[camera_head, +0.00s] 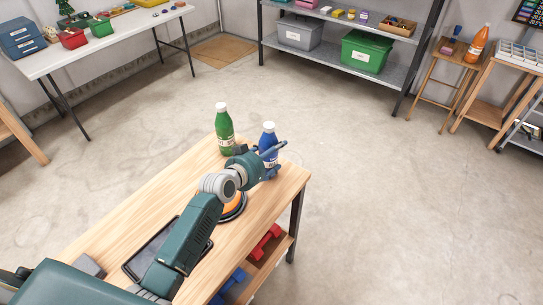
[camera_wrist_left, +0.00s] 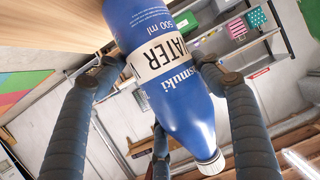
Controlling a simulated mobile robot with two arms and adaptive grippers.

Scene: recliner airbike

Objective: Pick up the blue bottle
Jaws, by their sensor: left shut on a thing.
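The blue bottle (camera_head: 268,143) has a white cap and stands upright at the far end of the wooden workbench (camera_head: 181,173) in the head view. In the left wrist view the blue bottle (camera_wrist_left: 176,97) fills the middle, with a white label reading "WATER". My left gripper (camera_head: 270,161) is shut on the bottle, its fingers on both sides of it. The fingers also show in the left wrist view (camera_wrist_left: 165,90). I cannot tell whether the bottle's base touches the bench. My right gripper is not in view.
A green bottle (camera_head: 224,128) stands just left of the blue one on the bench. A dark tray (camera_head: 150,252) and an orange round thing (camera_head: 235,205) lie nearer me. Red dumbbells (camera_head: 266,242) are on the lower shelf. The floor beyond is clear.

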